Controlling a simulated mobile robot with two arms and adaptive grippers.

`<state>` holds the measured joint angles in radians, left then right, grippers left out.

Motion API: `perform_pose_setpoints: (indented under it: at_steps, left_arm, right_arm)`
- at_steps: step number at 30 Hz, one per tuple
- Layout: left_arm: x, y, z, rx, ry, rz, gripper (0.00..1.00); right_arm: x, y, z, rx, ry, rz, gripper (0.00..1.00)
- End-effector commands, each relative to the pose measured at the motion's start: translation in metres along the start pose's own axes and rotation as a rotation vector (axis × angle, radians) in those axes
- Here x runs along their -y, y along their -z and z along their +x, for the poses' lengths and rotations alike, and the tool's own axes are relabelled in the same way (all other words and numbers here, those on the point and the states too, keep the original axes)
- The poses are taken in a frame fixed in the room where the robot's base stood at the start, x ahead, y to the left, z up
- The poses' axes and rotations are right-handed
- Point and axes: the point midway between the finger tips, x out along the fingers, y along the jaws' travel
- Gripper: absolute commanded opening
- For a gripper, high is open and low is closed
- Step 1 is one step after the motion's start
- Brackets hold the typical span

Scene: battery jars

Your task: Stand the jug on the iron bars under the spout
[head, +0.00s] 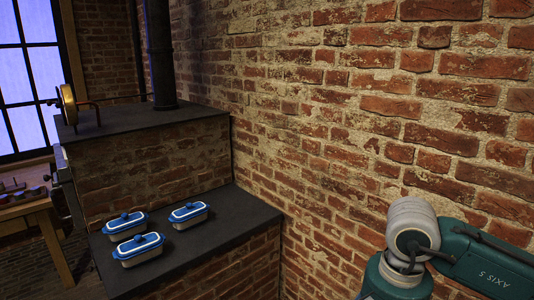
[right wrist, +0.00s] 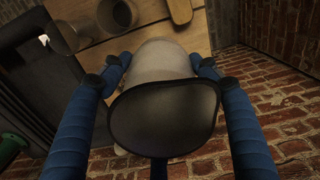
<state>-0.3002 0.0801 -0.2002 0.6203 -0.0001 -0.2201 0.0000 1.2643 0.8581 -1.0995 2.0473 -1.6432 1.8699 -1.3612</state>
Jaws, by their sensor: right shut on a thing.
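In the right wrist view, my right gripper (right wrist: 156,66) has its blue fingers closed on both sides of the jug (right wrist: 168,82). The jug is a pale grey vessel with a dark rim, and its wide dark mouth faces the camera. Its handle and foot are hidden. In the head view only my right arm shows, at the lower right; that gripper and the jug are out of the picture. My left gripper is in neither view. I cannot make out the iron bars or the spout in either view.
Beyond the jug is a wooden table (right wrist: 225,28) with a round grey vessel (right wrist: 62,32). In the head view, several blue-lidded dishes (head: 139,248) stand on a low dark ledge (head: 235,225). A brass wheel (head: 67,104) stands on the higher slab. Brick wall fills the right.

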Motion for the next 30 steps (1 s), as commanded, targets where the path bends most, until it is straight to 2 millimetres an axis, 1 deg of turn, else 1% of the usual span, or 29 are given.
perform_pose_setpoints:
  at_steps: [1,3,6,9,12,17,27,28,29,30]
  left_arm:
    - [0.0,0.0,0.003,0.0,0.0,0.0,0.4]
    - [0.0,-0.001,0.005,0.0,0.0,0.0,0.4]
    - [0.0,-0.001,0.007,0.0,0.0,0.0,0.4]
    - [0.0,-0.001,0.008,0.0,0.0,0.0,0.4]
    - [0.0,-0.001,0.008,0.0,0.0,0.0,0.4]
    - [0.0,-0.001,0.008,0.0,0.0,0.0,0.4]
    - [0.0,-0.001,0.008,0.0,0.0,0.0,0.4]
    - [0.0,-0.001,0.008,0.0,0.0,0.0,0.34]
    - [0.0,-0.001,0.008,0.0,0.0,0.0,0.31]
    - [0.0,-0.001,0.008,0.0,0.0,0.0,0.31]
  right_arm:
    - [-0.004,-0.008,0.005,-0.003,0.0,-0.102,0.23]
    - [-0.008,-0.019,0.01,-0.003,0.0,-0.244,0.23]
    - [-0.014,-0.033,0.015,-0.002,0.0,-0.414,0.23]
    - [-0.019,-0.043,0.02,-0.001,0.001,-0.538,0.23]
    - [-0.022,-0.049,0.022,-0.001,0.001,-0.613,0.23]
    - [-0.023,-0.053,0.023,-0.001,0.001,-0.654,0.23]
    - [-0.023,-0.051,0.021,-0.006,0.0,-0.649,0.23]
    - [-0.023,-0.051,0.022,-0.005,0.0,-0.649,0.23]
    - [-0.023,-0.051,0.022,-0.003,0.001,-0.649,0.23]
    - [-0.023,-0.052,0.022,-0.002,0.001,-0.649,0.23]
